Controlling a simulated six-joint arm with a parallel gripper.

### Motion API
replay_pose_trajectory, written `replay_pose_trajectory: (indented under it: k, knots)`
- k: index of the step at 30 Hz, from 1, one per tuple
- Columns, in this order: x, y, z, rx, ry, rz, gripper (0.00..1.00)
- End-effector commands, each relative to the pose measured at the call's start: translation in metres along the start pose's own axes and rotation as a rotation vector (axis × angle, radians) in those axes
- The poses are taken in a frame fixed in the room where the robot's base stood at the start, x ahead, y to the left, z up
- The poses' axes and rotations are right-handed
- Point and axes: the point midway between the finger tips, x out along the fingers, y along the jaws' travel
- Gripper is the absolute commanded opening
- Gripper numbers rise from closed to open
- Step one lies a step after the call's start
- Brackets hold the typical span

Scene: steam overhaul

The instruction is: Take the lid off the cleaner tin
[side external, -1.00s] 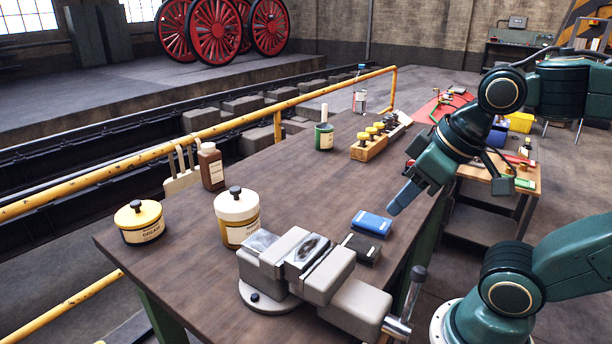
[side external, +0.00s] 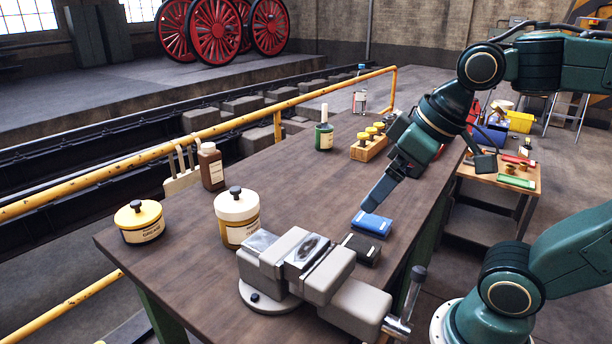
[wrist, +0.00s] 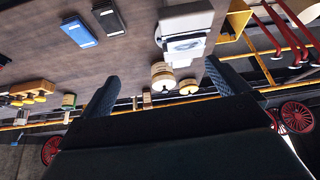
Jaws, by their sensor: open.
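A tin with a white knobbed lid (side external: 237,207) stands upright on the workbench behind the vise; its label is too small to read surely. A shorter yellow tin with a black knob (side external: 138,221) stands to its left. Both lids are on. In the wrist view the white-lidded tin (wrist: 163,76) and the yellow tin (wrist: 189,87) show between my fingers, some way off. My gripper (side external: 368,207) is open and empty, pointing down near the blue box, well to the right of both tins. In the side view its fingers overlap each other.
A grey vise (side external: 295,265) stands at the bench front beside the white-lidded tin. A blue box (side external: 372,225) and a black box (side external: 361,250) lie near my gripper. The bench middle is clear.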

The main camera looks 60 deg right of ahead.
Motion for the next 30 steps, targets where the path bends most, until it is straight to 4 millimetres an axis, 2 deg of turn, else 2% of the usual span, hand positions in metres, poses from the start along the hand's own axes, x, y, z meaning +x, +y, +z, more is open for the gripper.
replay_pose_trajectory:
  k: [6,14,21,30]
  knots:
    - [-0.005,-0.012,-0.056,-0.094,-0.013,-0.069,1.00]
    - [-0.003,-0.020,-0.121,-0.223,-0.027,-0.153,1.00]
    - [0.008,-0.019,-0.175,-0.349,-0.037,-0.223,1.00]
    - [0.035,-0.006,-0.230,-0.511,-0.050,-0.300,1.00]
